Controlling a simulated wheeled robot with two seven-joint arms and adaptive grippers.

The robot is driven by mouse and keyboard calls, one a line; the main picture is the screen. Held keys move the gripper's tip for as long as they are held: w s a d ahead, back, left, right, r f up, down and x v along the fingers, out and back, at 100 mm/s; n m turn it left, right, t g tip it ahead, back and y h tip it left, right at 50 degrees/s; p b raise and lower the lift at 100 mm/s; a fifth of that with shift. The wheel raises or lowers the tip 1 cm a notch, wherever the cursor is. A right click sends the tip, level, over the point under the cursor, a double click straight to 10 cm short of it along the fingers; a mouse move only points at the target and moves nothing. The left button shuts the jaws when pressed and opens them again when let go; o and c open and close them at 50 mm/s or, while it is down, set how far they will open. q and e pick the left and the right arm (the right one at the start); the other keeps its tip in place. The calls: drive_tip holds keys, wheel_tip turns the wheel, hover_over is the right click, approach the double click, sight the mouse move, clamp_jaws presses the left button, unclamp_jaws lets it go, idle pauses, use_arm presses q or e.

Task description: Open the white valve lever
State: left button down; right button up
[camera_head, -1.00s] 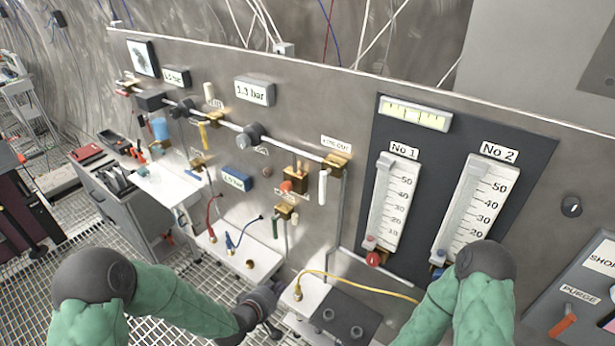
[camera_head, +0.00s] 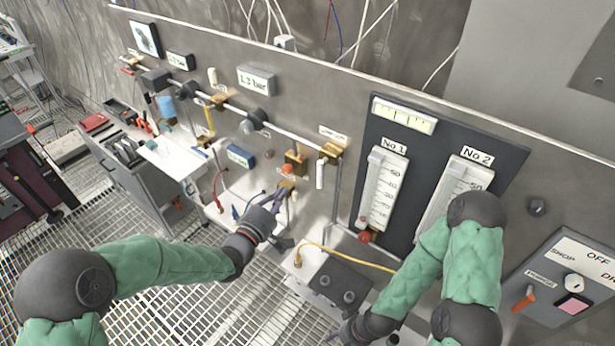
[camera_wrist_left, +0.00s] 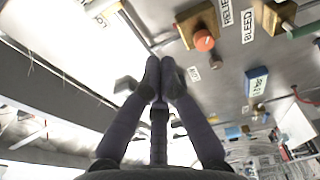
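A white lever (camera_head: 320,175) hangs straight down from a brass valve (camera_head: 330,151) on the panel, left of gauge No 1. A second white lever (camera_head: 212,76) stands upright at the upper left. My left gripper (camera_head: 284,201) is in front of the panel, left of and below the hanging lever, and apart from it. In the left wrist view its fingertips (camera_wrist_left: 160,64) are together with nothing seen between them. A white bar shows at that view's top left; I cannot tell whether it is the lever. My right gripper (camera_head: 352,334) is at the bottom edge, its fingers unclear.
The brass block with a red knob (camera_head: 288,169) is close to my left gripper; the knob also shows in the left wrist view (camera_wrist_left: 204,40). A yellow hose (camera_head: 345,256) crosses below. Gauge No 1 (camera_head: 383,190) stands to the right.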

sight(322, 173)
use_arm(q)
drive_tip(key=p+x, duration=0.2)
drive_tip(key=x, duration=0.8)
drive_tip(key=s+d+p, duration=0.1)
drive_tip(key=s+d, duration=0.1)
drive_tip(key=s, duration=0.1)
drive_tip(key=shift+d+p, duration=0.3)
drive_tip(key=shift+d, duration=0.05)
drive_tip(key=shift+d, duration=0.1)
